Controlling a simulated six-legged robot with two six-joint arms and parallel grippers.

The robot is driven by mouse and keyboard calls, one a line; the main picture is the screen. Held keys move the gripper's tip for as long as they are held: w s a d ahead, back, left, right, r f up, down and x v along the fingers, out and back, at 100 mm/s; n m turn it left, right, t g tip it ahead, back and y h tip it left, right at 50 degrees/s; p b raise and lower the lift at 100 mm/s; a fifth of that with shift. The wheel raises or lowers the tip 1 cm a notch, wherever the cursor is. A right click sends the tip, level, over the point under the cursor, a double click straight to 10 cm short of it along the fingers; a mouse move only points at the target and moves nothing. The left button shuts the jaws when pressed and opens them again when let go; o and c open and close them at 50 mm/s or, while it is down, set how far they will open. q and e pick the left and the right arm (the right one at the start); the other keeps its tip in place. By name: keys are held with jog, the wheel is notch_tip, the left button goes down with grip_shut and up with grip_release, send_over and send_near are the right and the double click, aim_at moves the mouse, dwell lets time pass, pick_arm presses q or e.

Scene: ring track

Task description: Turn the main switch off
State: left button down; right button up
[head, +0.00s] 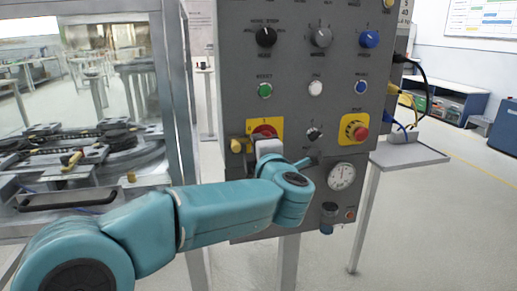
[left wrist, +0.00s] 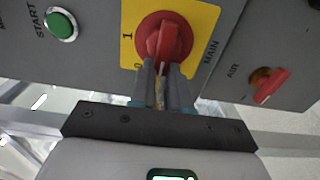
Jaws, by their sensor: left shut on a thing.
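The main switch is a red round knob (left wrist: 150,38) with a raised grip bar, on a yellow plate (left wrist: 206,20) marked 1, 0 and MAIN. In the left wrist view the bar runs roughly up and down; whether it points exactly at a mark is unclear. My left gripper (left wrist: 166,78) is shut on the bar's near end. In the head view the knob (head: 264,130) shows above my left gripper (head: 266,144), which hides its lower part. My right gripper is not in view.
A green button (left wrist: 61,24) and a red-handled AIR valve (left wrist: 268,85) flank the switch. The grey panel also carries selector knobs (head: 266,36), a red mushroom button (head: 358,131) and a gauge (head: 342,176). A framed machine (head: 80,150) stands left; open floor (head: 430,220) lies right.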

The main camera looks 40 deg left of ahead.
pick_arm(q)
jog(key=shift+f, duration=0.1)
jog(key=c, duration=1.1)
grip_release()
jog(key=shift+d, duration=0.1)
jog(key=p+v, duration=0.1)
jog(key=v, duration=1.5)
jog(key=shift+s+p, duration=0.15)
jog(key=shift+p, duration=0.15)
